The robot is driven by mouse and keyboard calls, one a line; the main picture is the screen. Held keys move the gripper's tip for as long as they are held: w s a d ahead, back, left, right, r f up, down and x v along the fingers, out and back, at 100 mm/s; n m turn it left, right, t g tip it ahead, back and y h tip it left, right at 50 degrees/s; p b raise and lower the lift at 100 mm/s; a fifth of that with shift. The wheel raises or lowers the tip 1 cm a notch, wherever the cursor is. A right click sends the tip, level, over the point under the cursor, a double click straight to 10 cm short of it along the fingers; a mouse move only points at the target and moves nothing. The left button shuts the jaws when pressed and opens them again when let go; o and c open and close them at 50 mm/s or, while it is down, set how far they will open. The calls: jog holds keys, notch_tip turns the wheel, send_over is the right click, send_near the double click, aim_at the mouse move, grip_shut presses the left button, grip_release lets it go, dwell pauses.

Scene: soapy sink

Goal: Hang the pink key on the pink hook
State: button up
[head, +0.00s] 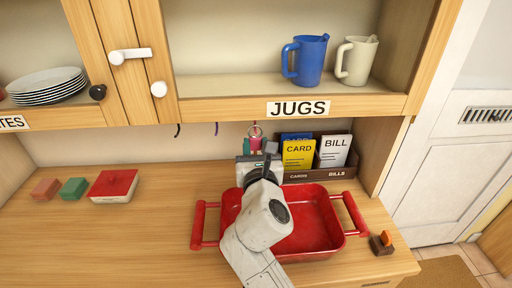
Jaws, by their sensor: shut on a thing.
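The pink key (256,143) is upright below the JUGS shelf, with its ring (255,131) at the top. My gripper (257,153) is shut on the key from below, in front of the back wall. The ring is close under the shelf's lower edge. A pink hook cannot be made out clearly; the ring and key cover that spot. I cannot tell whether the ring is around a hook or only in front of one.
A dark hook (178,130) and a purple hook (216,128) hang under the cupboard to the left. A card holder (320,174) stands close on the right. A red tray (326,212) lies below my arm. The left counter has free room.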

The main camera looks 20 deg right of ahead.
jog(key=o, duration=1.1)
